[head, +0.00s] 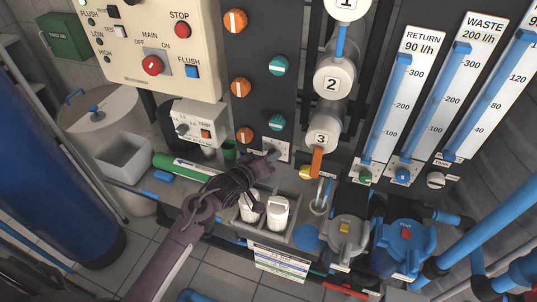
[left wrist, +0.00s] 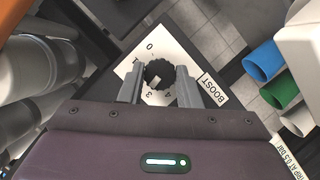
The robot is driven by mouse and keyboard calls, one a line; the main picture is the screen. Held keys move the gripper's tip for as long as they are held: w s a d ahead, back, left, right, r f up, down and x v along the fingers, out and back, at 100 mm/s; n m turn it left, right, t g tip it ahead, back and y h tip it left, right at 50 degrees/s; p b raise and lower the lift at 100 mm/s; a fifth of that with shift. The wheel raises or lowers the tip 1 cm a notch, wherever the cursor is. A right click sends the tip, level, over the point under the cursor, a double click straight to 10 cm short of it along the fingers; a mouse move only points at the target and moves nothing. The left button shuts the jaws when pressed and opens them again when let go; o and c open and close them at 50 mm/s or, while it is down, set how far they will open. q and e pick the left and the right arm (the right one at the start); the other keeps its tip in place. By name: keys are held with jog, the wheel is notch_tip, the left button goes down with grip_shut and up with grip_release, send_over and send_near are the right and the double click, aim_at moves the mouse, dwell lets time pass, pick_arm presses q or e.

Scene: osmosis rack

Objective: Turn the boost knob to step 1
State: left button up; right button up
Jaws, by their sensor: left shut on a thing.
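The boost knob (left wrist: 159,74) is black and ridged, on a white dial plate (left wrist: 132,66) with a BOOST label (left wrist: 213,89). The digits 0, 3 and 4 show; other digits are hidden or unclear. A pale mark shows on the knob's lower part, but I cannot tell exactly which step it points to. My left gripper (left wrist: 159,88) has one finger on each side of the knob and is shut on it. In the head view my left gripper (head: 268,163) reaches the white plate (head: 284,150) low on the dark panel, and mostly hides the knob.
Orange knobs (head: 235,21) and teal knobs (head: 278,66) sit above on the panel. White numbered housings, with an orange lever (head: 317,162), stand to the right. White jugs (head: 275,212) stand in a grey tray below my arm. A green cylinder (head: 184,165) lies left of the gripper.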

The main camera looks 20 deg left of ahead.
pick_arm(q)
jog(key=shift+d+m+y+p, duration=0.2)
jog(key=shift+m+y+p, duration=1.45)
jog(key=shift+m, duration=0.9)
jog(key=shift+d+m+y+p, duration=0.2)
jog(key=shift+m+y+p, duration=1.45)
jog(key=shift+m, duration=0.9)
jog(key=shift+y, duration=0.4)
jog(key=o, duration=1)
jog(key=shift+c, duration=0.2)
jog(key=shift+s, duration=0.15)
jog(key=b+v, duration=0.2)
jog(key=v, duration=0.5)
jog(key=shift+s, duration=0.3)
